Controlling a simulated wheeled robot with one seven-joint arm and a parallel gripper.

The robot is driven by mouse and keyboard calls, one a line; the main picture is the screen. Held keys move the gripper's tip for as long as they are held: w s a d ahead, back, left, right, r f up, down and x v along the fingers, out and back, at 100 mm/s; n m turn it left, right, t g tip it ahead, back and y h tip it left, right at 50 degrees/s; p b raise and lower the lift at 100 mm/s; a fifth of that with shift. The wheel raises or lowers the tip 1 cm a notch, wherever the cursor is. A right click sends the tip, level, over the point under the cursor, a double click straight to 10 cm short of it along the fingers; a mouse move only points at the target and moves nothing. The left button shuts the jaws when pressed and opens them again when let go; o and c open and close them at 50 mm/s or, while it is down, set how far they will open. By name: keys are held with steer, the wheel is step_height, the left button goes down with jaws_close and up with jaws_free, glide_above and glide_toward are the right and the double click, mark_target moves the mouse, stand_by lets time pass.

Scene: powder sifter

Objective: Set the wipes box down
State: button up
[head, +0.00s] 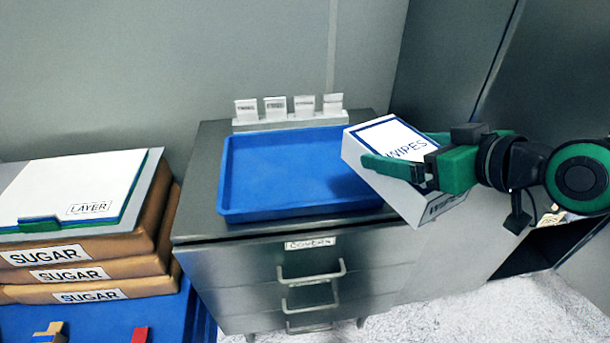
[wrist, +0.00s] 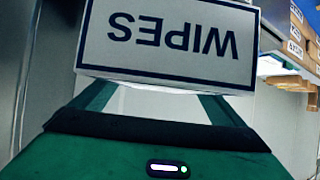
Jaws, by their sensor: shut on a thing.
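The wipes box (head: 370,165) is a white box with a blue-framed WIPES label on top and another label on its side. My gripper (head: 405,166) is shut on it, with green fingers on either side. The box is tilted in the head view and held at the right end of the blue tray, overlapping the tray's right edge; I cannot tell its exact height. In the wrist view the box (wrist: 168,42) fills the top middle between the fingers (wrist: 150,100), its label upside down.
The blue tray (head: 290,212) lies empty on a grey drawer cabinet (head: 205,190) labelled COVERS. A white rack with several small cards (head: 290,122) stands behind the tray. Stacked SUGAR sacks (head: 100,250) with a LAYER sheet (head: 75,190) on top stand at left.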

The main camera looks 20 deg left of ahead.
mark_target(356, 157)
steer(key=a+f, duration=0.2)
steer(key=a, duration=1.1)
steer(key=shift+w+a+f, duration=0.75)
steer(key=shift+w+f, duration=0.95)
steer(key=shift+f, duration=0.1)
steer(key=shift+w+a+f, duration=0.8)
steer(key=shift+w+f, duration=0.85)
steer(key=shift+f, duration=0.15)
steer(key=shift+w+a+f, duration=0.75)
steer(key=shift+w+f, duration=0.95)
steer(key=shift+f, duration=0.1)
steer(key=o, duration=0.9)
steer(key=shift+f, duration=0.15)
steer(key=shift+o, duration=0.7)
steer(key=shift+r, duration=0.2)
steer(key=v, duration=1.2)
steer(key=shift+w+d, duration=0.15)
steer(key=shift+d, duration=0.05)
